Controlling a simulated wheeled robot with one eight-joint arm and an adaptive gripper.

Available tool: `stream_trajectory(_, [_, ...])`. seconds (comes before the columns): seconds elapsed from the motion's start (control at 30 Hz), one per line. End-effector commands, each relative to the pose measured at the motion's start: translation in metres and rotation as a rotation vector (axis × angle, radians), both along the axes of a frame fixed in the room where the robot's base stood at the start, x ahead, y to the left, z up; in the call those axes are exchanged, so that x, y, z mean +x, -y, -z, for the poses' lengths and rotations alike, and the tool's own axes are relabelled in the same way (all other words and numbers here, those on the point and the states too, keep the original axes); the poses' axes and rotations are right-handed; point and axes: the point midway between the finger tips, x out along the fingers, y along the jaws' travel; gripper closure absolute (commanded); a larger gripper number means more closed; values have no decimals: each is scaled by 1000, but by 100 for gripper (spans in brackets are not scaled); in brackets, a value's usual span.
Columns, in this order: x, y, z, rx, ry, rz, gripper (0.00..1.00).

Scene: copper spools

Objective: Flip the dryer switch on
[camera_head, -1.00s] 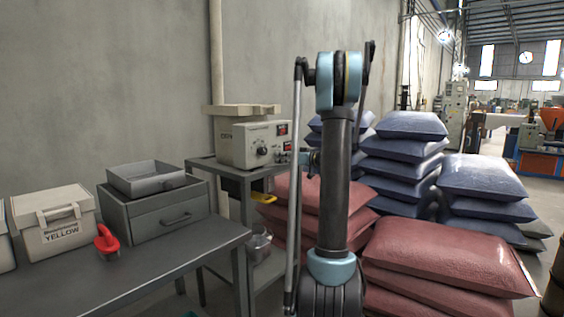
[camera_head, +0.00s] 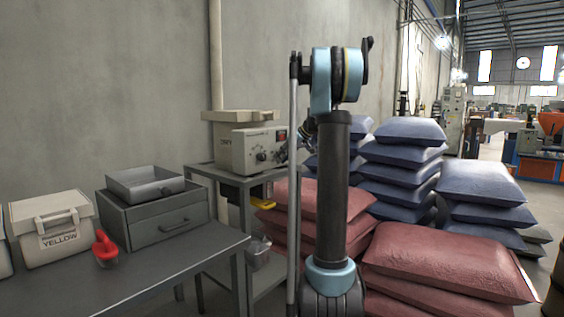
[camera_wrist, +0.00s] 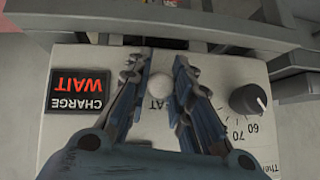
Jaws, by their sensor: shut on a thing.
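The dryer (camera_head: 246,150) is a beige box on a grey stand, with dials and a red lamp on its front panel. In the wrist view its panel (camera_wrist: 62,135) appears upside down, with a red "CHARGE WAIT" lamp (camera_wrist: 79,91) at left and a black dial (camera_wrist: 250,99) at right. A pale round-tipped switch (camera_wrist: 177,73) sits between these, above partly hidden lettering. My gripper (camera_wrist: 163,66) is at the panel with its ridged blue fingers on either side of the switch, shut on it. In the head view my gripper is mostly hidden behind my arm.
A grey table (camera_head: 185,250) at left bears a "YELLOW" box (camera_head: 60,232), a red-handled scoop (camera_head: 104,247) and a grey drawer unit (camera_head: 165,222). Red sacks (camera_head: 440,258) and blue sacks (camera_head: 400,152) are stacked at right. A concrete wall (camera_head: 110,80) stands behind.

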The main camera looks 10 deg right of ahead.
Motion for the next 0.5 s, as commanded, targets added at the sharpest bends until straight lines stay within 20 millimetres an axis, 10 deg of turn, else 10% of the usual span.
stream_trajectory(0.5, [3,0,-3,-39,-42,2,100])
